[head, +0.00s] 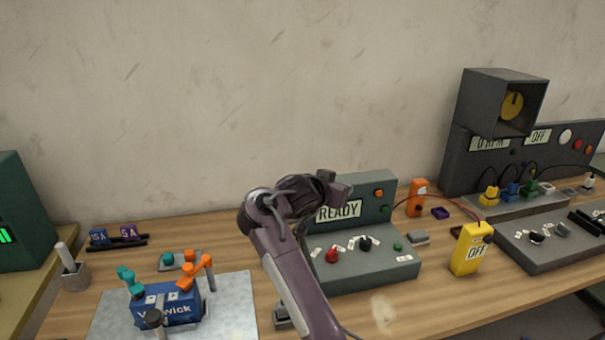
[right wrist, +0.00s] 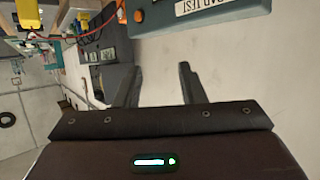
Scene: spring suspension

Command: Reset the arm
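My right arm rises from the bottom middle of the head view, and its gripper (head: 341,190) is held up in front of the green READY console (head: 372,190), covering part of its display. In the right wrist view the two fingers of the right gripper (right wrist: 160,85) stand apart with nothing between them, so it is open and empty. A green panel edge with an orange button (right wrist: 138,16) shows above the fingers there. My left gripper is not in view.
A blue block with teal and orange levers (head: 168,308) stands on a grey plate (head: 232,310) at left. The wooden tabletop (head: 400,300) has bare patches.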

